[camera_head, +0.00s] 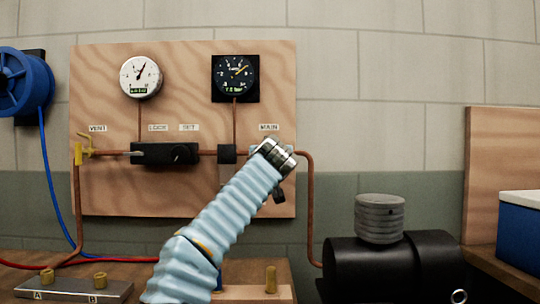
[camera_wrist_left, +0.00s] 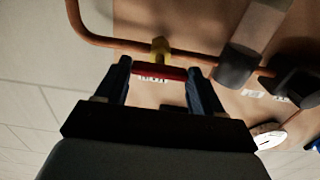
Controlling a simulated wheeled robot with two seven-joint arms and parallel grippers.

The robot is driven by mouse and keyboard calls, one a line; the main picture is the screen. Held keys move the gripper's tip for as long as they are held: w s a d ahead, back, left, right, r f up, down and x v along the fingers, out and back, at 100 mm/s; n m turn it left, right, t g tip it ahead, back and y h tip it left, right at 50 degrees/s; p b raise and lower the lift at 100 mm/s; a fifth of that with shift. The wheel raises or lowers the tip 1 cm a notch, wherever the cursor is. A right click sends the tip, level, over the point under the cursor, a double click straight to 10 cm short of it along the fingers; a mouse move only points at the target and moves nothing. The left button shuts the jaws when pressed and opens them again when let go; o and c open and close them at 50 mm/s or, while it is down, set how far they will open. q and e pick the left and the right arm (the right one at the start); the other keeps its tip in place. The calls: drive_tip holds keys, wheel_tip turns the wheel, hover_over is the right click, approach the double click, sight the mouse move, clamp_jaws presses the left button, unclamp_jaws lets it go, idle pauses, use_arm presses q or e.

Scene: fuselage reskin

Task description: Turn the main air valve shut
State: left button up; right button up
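The main air valve shows in the left wrist view as a yellow body (camera_wrist_left: 160,48) on a copper pipe, with a red handle (camera_wrist_left: 160,73). My left gripper (camera_wrist_left: 159,67) has its two fingers apart, one on each side of the red handle, which spans most of the gap. I cannot tell whether the fingertips touch its ends. In the head view my left wrist is up at the board under the MAIN label (camera_head: 269,127) and hides the valve and the fingers. My right gripper is in neither view.
The wooden board (camera_head: 190,100) carries a white gauge (camera_head: 140,77), a black gauge (camera_head: 235,77), a black regulator block (camera_head: 165,154) and a yellow vent valve (camera_head: 84,148). A copper pipe (camera_head: 309,200) runs down to a black tank (camera_head: 375,268). A blue hose reel (camera_head: 20,82) hangs at left.

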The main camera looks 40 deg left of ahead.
use_arm(q)
drive_tip(key=c, duration=0.4)
drive_tip(key=shift+m, duration=0.3)
drive_tip(key=m+p, duration=0.1)
drive_tip(key=m, duration=1.6)
drive_tip(key=shift+m, duration=0.3)
drive_tip(key=o, duration=1)
